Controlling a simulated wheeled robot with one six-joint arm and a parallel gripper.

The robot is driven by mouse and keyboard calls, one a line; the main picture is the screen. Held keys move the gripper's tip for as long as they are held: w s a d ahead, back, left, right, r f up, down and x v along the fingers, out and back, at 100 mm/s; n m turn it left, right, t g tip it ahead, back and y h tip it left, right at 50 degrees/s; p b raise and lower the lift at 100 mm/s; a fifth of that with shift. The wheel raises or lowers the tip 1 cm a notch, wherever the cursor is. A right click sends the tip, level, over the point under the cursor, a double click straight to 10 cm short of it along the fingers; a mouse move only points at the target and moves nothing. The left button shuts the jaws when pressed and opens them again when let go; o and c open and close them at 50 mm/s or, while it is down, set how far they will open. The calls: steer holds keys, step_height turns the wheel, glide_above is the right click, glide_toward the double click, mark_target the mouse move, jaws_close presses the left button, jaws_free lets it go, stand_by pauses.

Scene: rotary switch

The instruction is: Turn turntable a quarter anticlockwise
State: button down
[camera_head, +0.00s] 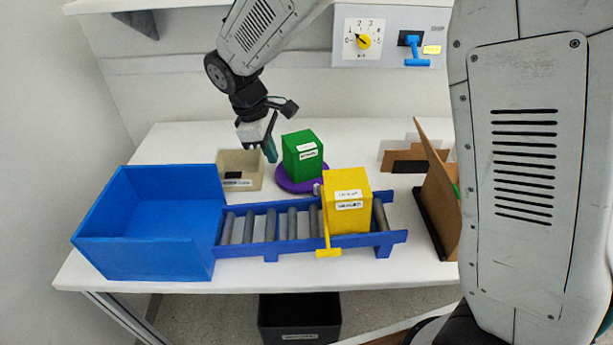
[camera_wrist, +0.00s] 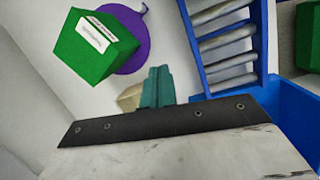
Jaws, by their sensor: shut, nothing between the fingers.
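The turntable is a purple disc (camera_head: 289,184) on the white table, behind the roller conveyor. A green box (camera_head: 304,157) with a white label stands on it and hides most of its top. In the wrist view the purple turntable (camera_wrist: 128,40) shows partly under the green box (camera_wrist: 90,48), at upper left. My gripper (camera_head: 270,152) is just left of the green box in the head view, apart from it as far as I can tell. Its teal fingers (camera_wrist: 156,88) are closed together and empty in the wrist view.
A blue roller conveyor (camera_head: 272,253) carries a yellow box (camera_head: 347,201) with a yellow lever (camera_head: 326,240) in front. A blue bin (camera_head: 150,235) stands left, a beige tray (camera_head: 227,163) behind. A wall panel (camera_head: 384,37) has a yellow knob. Brown boards (camera_head: 436,175) stand at the right.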

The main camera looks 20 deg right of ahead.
steer(key=d+r+n, duration=0.1)
steer(key=n, duration=0.3)
glide_toward(313, 191)
steer(key=shift+h, duration=0.3)
steer(key=a, duration=0.1)
steer(key=a+f, duration=0.2)
steer(key=shift+s+a+f, duration=0.15)
steer(key=shift+s+a, duration=0.1)
steer(key=shift+a, duration=0.1)
steer(key=d, duration=0.1)
steer(key=d+f, duration=0.1)
steer(key=d, duration=0.1)
steer(key=shift+d+f, duration=0.1)
steer(key=shift+d, duration=0.4)
steer(key=shift+s, duration=0.1)
steer(key=shift+n, duration=0.3)
steer(key=shift+d+n, duration=0.2)
steer(key=shift+n, duration=0.1)
